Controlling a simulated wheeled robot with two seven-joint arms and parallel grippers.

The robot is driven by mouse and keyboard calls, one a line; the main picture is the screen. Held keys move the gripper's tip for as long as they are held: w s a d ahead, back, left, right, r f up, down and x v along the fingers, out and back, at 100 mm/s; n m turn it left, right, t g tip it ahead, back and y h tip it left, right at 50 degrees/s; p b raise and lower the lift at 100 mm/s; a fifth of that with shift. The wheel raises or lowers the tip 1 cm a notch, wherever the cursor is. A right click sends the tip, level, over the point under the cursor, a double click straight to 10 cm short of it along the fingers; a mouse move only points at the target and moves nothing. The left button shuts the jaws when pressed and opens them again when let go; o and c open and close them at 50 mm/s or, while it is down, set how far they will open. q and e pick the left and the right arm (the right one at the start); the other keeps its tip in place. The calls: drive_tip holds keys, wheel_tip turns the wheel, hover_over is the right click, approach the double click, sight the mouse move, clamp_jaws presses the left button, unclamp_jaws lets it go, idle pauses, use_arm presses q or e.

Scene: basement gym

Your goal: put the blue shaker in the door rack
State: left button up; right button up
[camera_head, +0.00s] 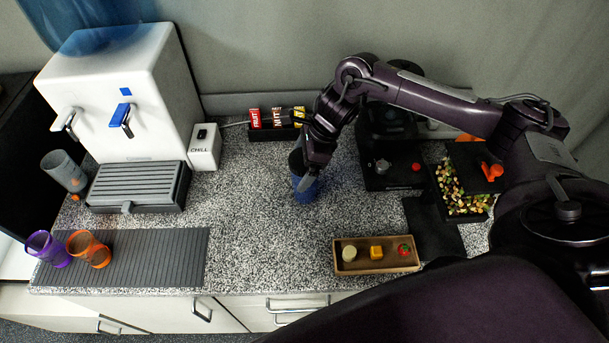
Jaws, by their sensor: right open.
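The blue shaker (302,193) stands on the speckled counter near the middle of the view. Its upper part is largely hidden by my right gripper (306,180). My right gripper points down at the shaker, with a finger in front of its side. The jaws are open around or right beside the shaker; I cannot tell which. My left gripper is not in view. I cannot make out the door rack for certain.
A white dispenser (125,95) with a drip tray (135,188) stands at the back left, beside a grey cup (64,172). Purple (47,248) and orange (88,248) cups stand on a ribbed mat (165,258). A wooden tray (376,267) lies front right.

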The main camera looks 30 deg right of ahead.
drive_tip(key=shift+a+f, duration=0.15)
drive_tip(key=shift+f, duration=0.2)
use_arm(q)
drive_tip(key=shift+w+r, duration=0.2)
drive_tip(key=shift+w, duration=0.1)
use_arm(e)
drive_tip(key=shift+f, duration=0.1)
drive_tip(key=c, duration=1.7)
drive_tip(key=shift+w, duration=0.1)
